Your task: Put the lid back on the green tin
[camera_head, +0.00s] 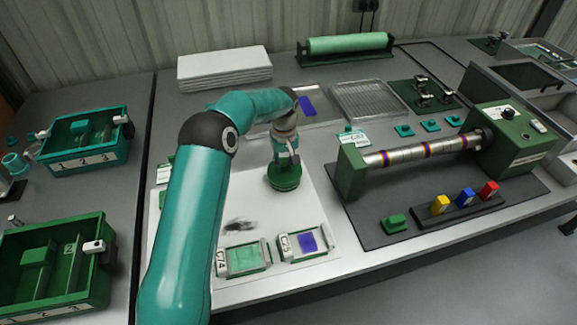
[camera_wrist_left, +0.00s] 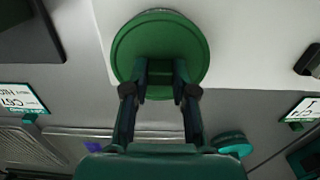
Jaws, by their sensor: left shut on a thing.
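A round green piece (camera_head: 284,178), the tin or its lid, is below my left gripper (camera_head: 286,158) over the white mat. In the left wrist view it is a wide green disc (camera_wrist_left: 160,35), with a grey edge showing at its far side. My left gripper (camera_wrist_left: 160,90) is shut on its middle part. I cannot tell whether this is the lid alone or the lid seated on the tin, nor whether it touches the mat. A teal round thing (camera_wrist_left: 232,144) shows lower right in the wrist view; my arm hides that area in the head view. My right gripper is not in view.
Two labelled trays (camera_head: 243,260) (camera_head: 303,244) lie at the mat's front edge. A small grey item (camera_head: 238,225) lies behind them. A green roller machine (camera_head: 350,172) stands right. Green bins (camera_head: 85,158) (camera_head: 45,262) stand left. White sheets (camera_head: 224,68) are stacked behind.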

